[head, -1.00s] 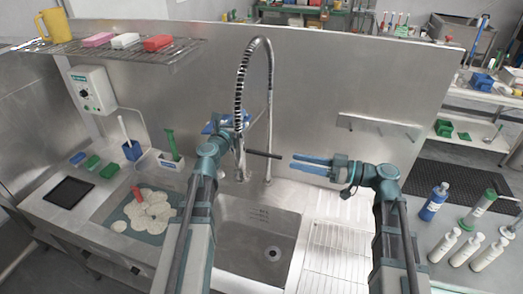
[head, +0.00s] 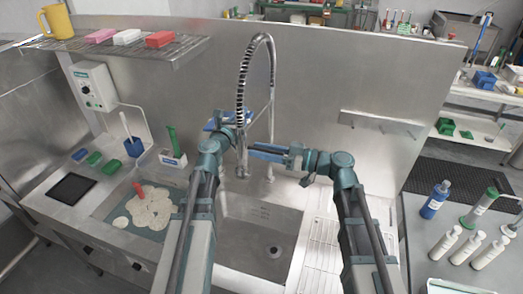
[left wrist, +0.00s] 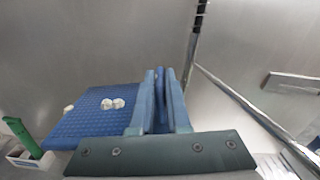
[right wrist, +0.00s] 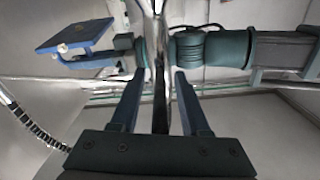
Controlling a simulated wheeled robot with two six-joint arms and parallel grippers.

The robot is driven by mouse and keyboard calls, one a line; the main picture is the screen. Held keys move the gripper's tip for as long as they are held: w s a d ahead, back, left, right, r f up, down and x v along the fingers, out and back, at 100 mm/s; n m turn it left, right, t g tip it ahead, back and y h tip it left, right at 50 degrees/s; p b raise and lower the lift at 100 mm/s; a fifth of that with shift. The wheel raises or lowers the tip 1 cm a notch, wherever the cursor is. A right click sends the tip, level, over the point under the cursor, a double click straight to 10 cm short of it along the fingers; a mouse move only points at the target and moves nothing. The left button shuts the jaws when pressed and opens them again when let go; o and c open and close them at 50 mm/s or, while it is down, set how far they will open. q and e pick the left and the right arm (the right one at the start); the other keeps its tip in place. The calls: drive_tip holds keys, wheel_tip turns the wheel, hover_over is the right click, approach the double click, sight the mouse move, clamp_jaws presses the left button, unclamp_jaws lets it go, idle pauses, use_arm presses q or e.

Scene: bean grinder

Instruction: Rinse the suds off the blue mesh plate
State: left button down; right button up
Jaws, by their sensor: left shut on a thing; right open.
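The blue mesh plate (left wrist: 90,122) is gripped at its edge by my left gripper (left wrist: 160,78), which is shut on it. White suds (left wrist: 113,104) sit on its face, with another blob near its left edge. In the head view the plate (head: 216,119) is partly hidden behind my left wrist, left of the tap. The right wrist view shows the plate (right wrist: 72,36) at upper left. My right gripper (right wrist: 154,80) is open, with its fingers on either side of the tap's dark lever (right wrist: 160,108). I cannot tell whether they touch it. The tap's spray head (head: 242,165) hangs over the sink.
The sink basin (head: 255,235) lies below both arms. A tap with a coiled spring hose (head: 242,85) stands between the grippers. At left are a basin with suds (head: 150,210) and a blue holder (head: 134,147). A ribbed drainboard (head: 318,245) lies right of the sink.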

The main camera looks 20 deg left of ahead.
clamp_jaws()
idle(1.4)
